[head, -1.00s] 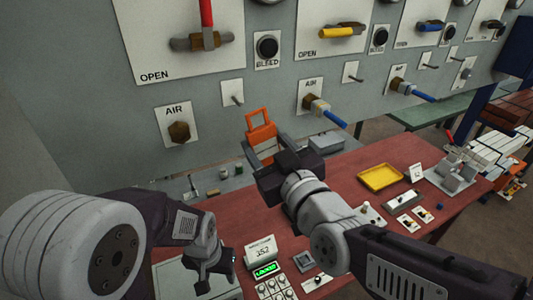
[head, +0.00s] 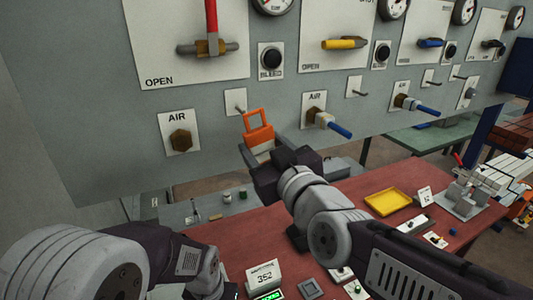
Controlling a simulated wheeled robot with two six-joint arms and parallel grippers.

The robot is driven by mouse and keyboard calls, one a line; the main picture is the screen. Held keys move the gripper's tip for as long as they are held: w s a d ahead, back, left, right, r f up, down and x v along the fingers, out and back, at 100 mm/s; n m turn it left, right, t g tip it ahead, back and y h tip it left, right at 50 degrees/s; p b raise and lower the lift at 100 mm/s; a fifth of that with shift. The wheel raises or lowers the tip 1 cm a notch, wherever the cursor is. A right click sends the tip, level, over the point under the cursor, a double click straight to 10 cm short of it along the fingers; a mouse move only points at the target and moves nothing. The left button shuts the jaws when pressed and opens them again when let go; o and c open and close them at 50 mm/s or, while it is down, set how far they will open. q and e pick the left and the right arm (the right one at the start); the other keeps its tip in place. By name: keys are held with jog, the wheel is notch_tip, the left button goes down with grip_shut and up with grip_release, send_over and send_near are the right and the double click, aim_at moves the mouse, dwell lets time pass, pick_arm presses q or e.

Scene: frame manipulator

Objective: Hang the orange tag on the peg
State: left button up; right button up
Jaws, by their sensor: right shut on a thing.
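A short thin peg (head: 239,107) sticks out of a small white plate on the panel. The tag's loop shows just right of and below this peg, apart from it in the picture. The depth between them is unclear. My left gripper (head: 222,288) is low at the bottom edge, partly cut off, with its fingers hidden.
Similar pegs (head: 356,90) stand further right on the panel (head: 90,110). A brass AIR fitting (head: 180,140) is left of the tag, and a blue-handled valve (head: 330,124) is right. Below is a red bench (head: 345,230) with a yellow tray (head: 382,203) and a display box (head: 264,276).

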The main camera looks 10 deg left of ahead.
aim_at(244, 131)
jog(key=x, duration=0.2)
jog(key=shift+w+a+f, duration=0.15)
jog(key=shift+w+f, duration=0.05)
jog(key=shift+w, duration=0.05)
jog(key=shift+x, duration=2.05)
jog(key=shift+w+a+f+b, duration=0.3)
jog(key=shift+w+a+f, duration=0.15)
jog(key=shift+w, duration=0.15)
jog(key=o, duration=1.6)
jog(key=shift+s+d, duration=0.1)
